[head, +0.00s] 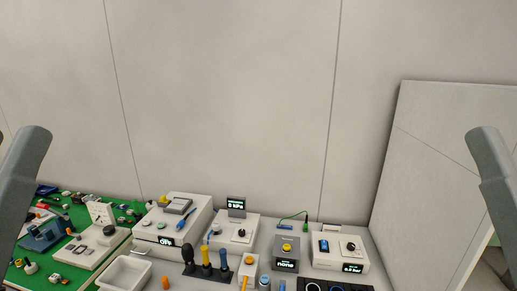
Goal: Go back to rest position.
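Only a grey link of each of my arms shows, one at the left edge and one at the right edge of the head view. Both links stand raised in front of the wall, apart from the bench. Neither gripper's fingers are in the picture, so I cannot see whether they are open or hold anything.
A bench along the bottom carries a green mat (128,216) with small parts, a white bin (125,272), white instrument boxes (340,256), a grey box (285,264) and a black stand with upright tools (207,266). A pale panel (440,180) stands at right.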

